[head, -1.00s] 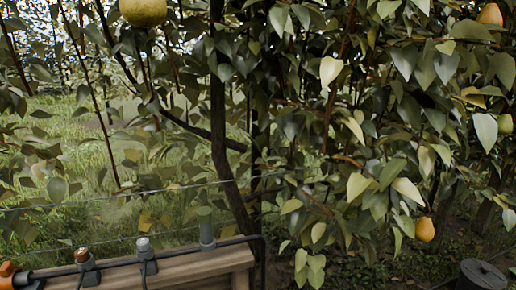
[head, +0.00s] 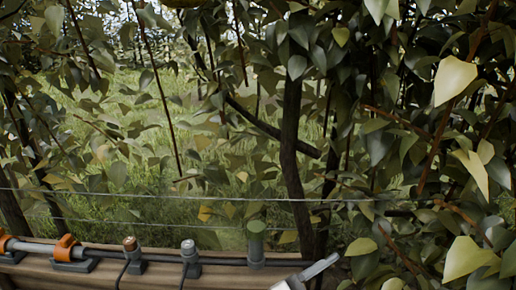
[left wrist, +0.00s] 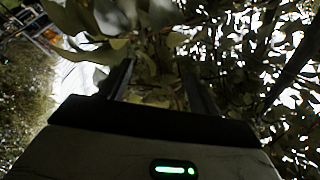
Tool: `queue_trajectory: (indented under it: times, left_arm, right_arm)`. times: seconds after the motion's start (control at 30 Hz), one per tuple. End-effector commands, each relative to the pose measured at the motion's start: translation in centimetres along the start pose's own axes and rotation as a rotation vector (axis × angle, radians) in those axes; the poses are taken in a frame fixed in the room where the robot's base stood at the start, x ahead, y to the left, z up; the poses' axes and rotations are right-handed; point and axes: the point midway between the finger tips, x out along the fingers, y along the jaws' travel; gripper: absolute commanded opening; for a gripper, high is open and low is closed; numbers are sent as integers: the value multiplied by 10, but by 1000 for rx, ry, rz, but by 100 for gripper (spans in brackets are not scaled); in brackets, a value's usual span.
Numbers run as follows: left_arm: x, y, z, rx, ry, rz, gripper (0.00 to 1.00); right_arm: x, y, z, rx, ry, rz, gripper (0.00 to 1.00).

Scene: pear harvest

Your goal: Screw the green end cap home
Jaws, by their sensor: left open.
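In the head view a white and grey piece of my arm shows at the bottom edge, right of the pipe and apart from the cap. My right gripper cannot be made out.
The wooden rail (head: 222,275) carries a dark pipe, an orange-handled valve (head: 66,248), a copper-topped fitting (head: 130,246) and a silver-topped fitting (head: 188,247). Thin wires cross behind. A tree trunk (head: 292,150) and dense leafy branches stand close behind and to the right.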

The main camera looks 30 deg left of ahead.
Motion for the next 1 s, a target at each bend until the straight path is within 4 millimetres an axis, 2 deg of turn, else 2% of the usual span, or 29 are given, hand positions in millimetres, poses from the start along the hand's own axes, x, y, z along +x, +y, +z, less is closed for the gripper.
queue_trajectory:
  times: [0.03,0.1,0.2,0.23,0.3,0.37,0.47,0.53,0.6,0.7,0.8,0.9,1.0]
  left_arm:
    - [26,-12,-42,193,200,30,62]
    - [42,-10,-86,453,463,93,62]
    - [46,4,-122,822,811,235,62]
    - [45,8,-125,930,906,292,62]
    - [40,12,-119,1180,1106,455,62]
    - [36,4,-100,1383,1241,632,62]
    - [30,-43,-56,1675,1376,1004,62]
    - [25,-93,-29,1809,1384,1289,62]
    - [20,-141,-15,1879,1348,1522,62]
    - [10,-199,-8,1913,1263,1784,62]
    - [1,-239,-8,1909,1178,1958,62]
    - [-6,-262,-10,1893,1123,2055,62]
    - [-9,-269,-8,1884,1101,2094,62]
  right_arm:
    - [-5,-1,1,0,-21,2,42]
    - [-8,-2,4,-2,-38,4,42]
    - [-11,-1,3,-10,-48,9,42]
    - [-11,-1,1,-13,-49,10,42]
    - [-13,0,-2,-21,-50,14,42]
    - [-13,0,-6,-29,-51,16,42]
    - [-13,2,-12,-40,-52,20,42]
    - [-14,3,-14,-46,-55,23,42]
    - [-14,3,-12,-52,-63,25,42]
    - [-15,4,-10,-58,-73,28,42]
    - [-16,4,-10,-63,-77,29,42]
    - [-16,5,-8,-65,-82,29,42]
    - [-16,5,-6,-66,-86,29,42]
